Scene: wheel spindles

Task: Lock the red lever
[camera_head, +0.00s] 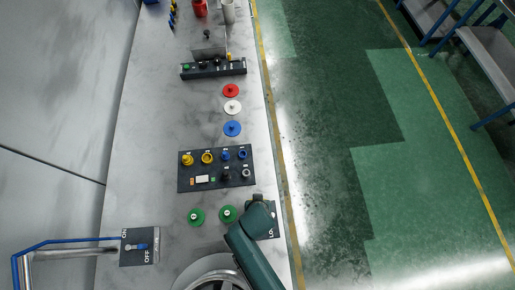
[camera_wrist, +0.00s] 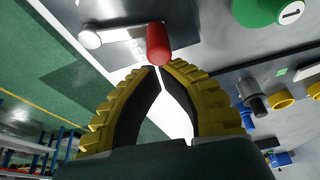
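The red lever (camera_wrist: 158,43) is in the wrist view, with a red grip on a metal rod that runs left to a round silver pivot (camera_wrist: 90,38). It is mounted on a dark plate (camera_wrist: 112,54) with white lettering, partly hidden. My gripper (camera_wrist: 157,68) has yellow ribbed fingers with black pads. Its tips come together just below the red grip, with nothing seen between them. I cannot tell whether they touch the grip. In the head view, my arm hides the lever and gripper; only part of the dark lever plate (camera_head: 272,232) shows.
A green button (camera_wrist: 283,10) and a panel with yellow and blue knobs (camera_head: 217,168) are close by. Red (camera_head: 231,90), white and blue discs lie farther up the grey table. An ON/OFF switch plate (camera_head: 139,258) is at lower left. Green floor lies right of the table edge.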

